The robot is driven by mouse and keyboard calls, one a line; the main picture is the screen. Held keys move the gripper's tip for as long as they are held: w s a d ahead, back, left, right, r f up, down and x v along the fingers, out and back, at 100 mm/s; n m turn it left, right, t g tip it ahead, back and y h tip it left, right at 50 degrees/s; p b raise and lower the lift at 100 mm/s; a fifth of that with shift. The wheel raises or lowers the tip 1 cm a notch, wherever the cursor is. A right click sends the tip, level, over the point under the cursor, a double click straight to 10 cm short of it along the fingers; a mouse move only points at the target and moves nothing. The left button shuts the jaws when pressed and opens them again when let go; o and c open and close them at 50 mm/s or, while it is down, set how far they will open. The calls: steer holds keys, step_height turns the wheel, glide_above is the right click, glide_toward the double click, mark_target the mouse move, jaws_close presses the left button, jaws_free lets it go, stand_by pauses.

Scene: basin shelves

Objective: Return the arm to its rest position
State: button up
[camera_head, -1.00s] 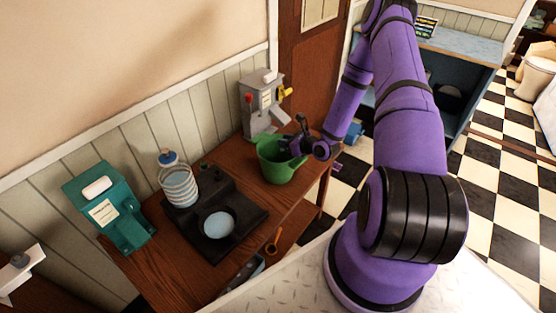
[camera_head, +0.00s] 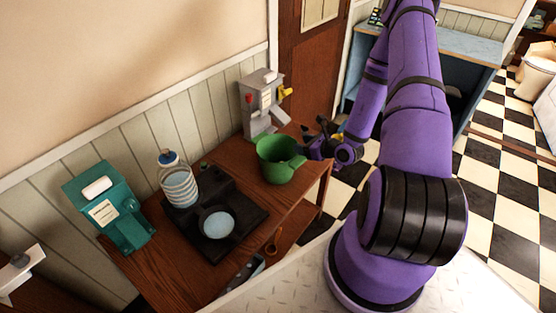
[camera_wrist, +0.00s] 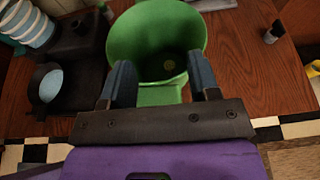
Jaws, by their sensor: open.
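My purple arm reaches over the right end of the wooden table. My gripper (camera_head: 318,138) is just right of the green pitcher (camera_head: 277,160), near its handle side. In the wrist view my gripper (camera_wrist: 164,82) has its two fingers spread apart with nothing clamped between them. The green pitcher (camera_wrist: 155,32) stands upright ahead of the fingers there, its handle low between them. A small yellowish spot shows inside it.
The table (camera_head: 160,281) also holds a grey dispenser (camera_head: 260,107), a striped bottle (camera_head: 179,183), a dark stand with a bowl (camera_head: 218,224), and a teal dispenser (camera_head: 113,213). A blue shelf unit (camera_head: 463,47) stands behind my arm. Checkered floor is open at right.

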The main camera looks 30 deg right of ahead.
steer(key=shift+v, duration=1.2)
steer(key=a+r+n+g+y, duration=0.35)
steer(key=a+r+n, duration=0.3)
steer(key=r, duration=0.35)
steer(key=a+r+n+g+y, duration=0.35)
steer(key=a+r+n, duration=0.3)
steer(key=r, duration=0.45)
steer(key=s+a+r+n+g+h, duration=0.2)
steer(key=s+a+r+n+g, duration=0.15)
steer(key=s+r+n, duration=0.35)
steer(key=s+a+r+n+g+h, duration=0.2)
steer(key=s+a+r+n+h, duration=0.1)
steer(key=s+a+r+n, duration=0.4)
steer(key=s+d+r+n+t+h, duration=0.4)
steer(key=s+r+n+h, duration=0.1)
steer(key=s+r, duration=0.4)
steer(key=shift+d+r+h, duration=0.2)
steer(key=shift+r+h, duration=0.5)
steer(key=shift+r, duration=0.05)
